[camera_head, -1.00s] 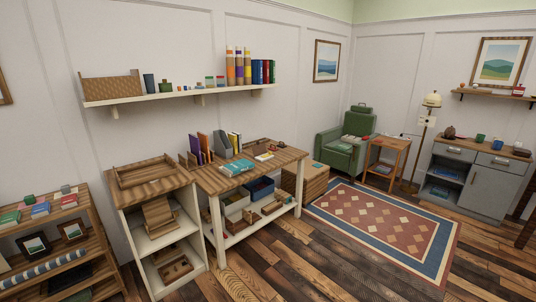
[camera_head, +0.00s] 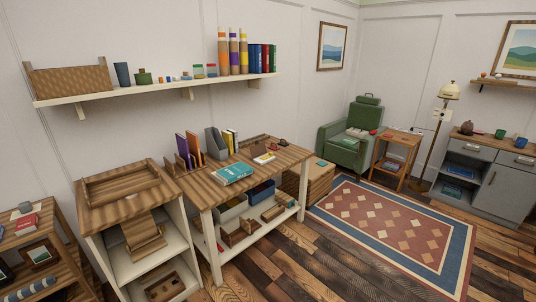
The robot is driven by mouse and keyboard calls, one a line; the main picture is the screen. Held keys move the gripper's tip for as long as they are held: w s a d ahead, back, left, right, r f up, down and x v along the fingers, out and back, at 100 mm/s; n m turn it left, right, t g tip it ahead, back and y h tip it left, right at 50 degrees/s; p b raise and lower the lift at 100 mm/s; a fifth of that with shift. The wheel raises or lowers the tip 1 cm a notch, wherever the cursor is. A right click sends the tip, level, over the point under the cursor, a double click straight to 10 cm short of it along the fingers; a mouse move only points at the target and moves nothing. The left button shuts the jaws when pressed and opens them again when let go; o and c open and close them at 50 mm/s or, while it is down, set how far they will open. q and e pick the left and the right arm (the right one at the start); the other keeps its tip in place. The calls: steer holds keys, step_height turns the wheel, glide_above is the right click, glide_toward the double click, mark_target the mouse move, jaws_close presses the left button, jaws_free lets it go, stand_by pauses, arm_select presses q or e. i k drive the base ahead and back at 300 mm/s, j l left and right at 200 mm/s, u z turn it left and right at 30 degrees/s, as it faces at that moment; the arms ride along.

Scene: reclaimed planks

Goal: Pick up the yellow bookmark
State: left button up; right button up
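A small flat yellow and white item (camera_head: 264,157) lies on the wooden desk (camera_head: 204,188), right of its middle. It may be the yellow bookmark, but it is too small to tell. A teal book (camera_head: 232,173) lies flat nearer the desk's front edge. Neither of my grippers shows in the view.
A grey file holder (camera_head: 215,144) and upright purple, orange and yellow books stand at the desk's back. A cabinet with a wooden tray top (camera_head: 125,187) adjoins the desk on the left. Wooden floor is clear in front; a patterned rug (camera_head: 390,221) and green armchair (camera_head: 349,152) are right.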

mark_target(270, 153)
steer(key=i+j, duration=0.1)
steer(key=i, duration=0.75)
